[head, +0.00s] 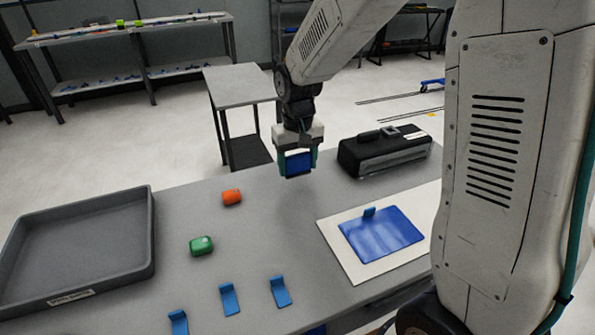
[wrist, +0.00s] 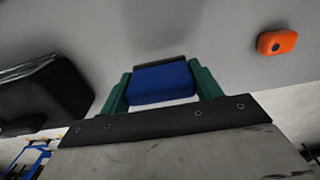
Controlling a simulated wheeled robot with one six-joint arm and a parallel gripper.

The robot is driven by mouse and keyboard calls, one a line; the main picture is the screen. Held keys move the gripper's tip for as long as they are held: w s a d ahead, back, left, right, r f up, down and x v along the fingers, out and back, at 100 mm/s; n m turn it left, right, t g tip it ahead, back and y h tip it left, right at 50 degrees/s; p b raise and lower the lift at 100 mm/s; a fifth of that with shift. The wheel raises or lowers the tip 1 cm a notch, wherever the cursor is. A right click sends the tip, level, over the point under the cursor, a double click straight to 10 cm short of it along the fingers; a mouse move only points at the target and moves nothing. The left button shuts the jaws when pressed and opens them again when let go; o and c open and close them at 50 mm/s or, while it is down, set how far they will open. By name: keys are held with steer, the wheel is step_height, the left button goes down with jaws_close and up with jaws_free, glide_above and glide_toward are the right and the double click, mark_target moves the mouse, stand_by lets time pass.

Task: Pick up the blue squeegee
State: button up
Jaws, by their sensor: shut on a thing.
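My gripper (head: 298,174) is shut on the blue squeegee (head: 298,163) and holds it up above the back part of the grey table. In the wrist view the blue squeegee (wrist: 161,82) sits between the two green fingers of my gripper (wrist: 162,84), with a dark strip along its far edge. No contact between the squeegee and the table is visible.
The grey table (head: 270,228) bears a grey tray (head: 152,235) at left, an orange object (head: 231,197), a green object (head: 201,245), several blue brackets (head: 229,299), a white board with a blue sheet (head: 382,236), and a black case (head: 385,153) at back right.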

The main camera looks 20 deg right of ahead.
steer(key=s+d, duration=0.7)
steer(key=s+d+r, duration=0.1)
steer(key=s+d, duration=0.3)
steer(key=shift+s+d+r, duration=0.1)
steer(key=shift+s+d, duration=0.05)
steer(key=shift+o, duration=0.5)
